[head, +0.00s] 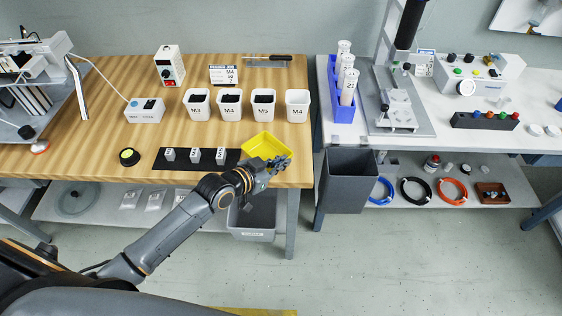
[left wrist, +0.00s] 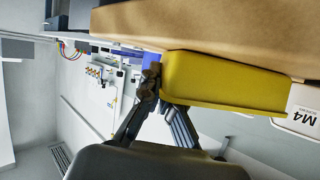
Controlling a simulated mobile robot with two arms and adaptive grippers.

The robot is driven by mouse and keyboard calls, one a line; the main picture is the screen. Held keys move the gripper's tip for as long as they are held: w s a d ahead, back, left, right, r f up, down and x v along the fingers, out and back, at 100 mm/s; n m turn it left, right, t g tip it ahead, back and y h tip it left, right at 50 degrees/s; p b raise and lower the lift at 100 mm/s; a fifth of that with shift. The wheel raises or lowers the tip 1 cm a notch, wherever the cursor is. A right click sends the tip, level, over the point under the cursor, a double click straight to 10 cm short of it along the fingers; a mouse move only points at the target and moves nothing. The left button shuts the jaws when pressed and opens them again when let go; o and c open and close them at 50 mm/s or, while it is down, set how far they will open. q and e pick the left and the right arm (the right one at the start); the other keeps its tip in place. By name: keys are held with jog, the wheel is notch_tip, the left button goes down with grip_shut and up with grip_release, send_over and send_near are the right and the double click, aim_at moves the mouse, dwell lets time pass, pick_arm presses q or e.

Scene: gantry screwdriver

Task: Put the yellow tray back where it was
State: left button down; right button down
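The yellow tray (head: 262,144) is at the front right corner of the wooden table, upright and apparently empty. My left gripper (head: 279,163) is at the tray's right front end. In the left wrist view the tray (left wrist: 222,82) shows side-on against the table edge, and the gripper fingers (left wrist: 161,92) close in on its end wall, one outside and one partly hidden behind the tray's side. The gripper looks shut on that wall. I cannot tell whether the tray rests on the table or is just above it. My right gripper is not in view.
White bins (head: 297,105) stand behind the tray. A black mat (head: 196,158) with small labelled pieces lies to its left. A grey bin (head: 347,181) hangs at the right bench, beyond a gap. The wood between mat and bins is mostly clear.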

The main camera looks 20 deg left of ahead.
pick_arm(q)
jog(key=c, duration=1.5)
grip_release()
jog(key=shift+r, duration=0.1)
jog(key=shift+s+a, duration=0.2)
jog(key=shift+s, duration=0.15)
jog(key=v, duration=1.1)
jog(key=shift+r+p, duration=0.25)
jog(key=shift+p, duration=0.05)
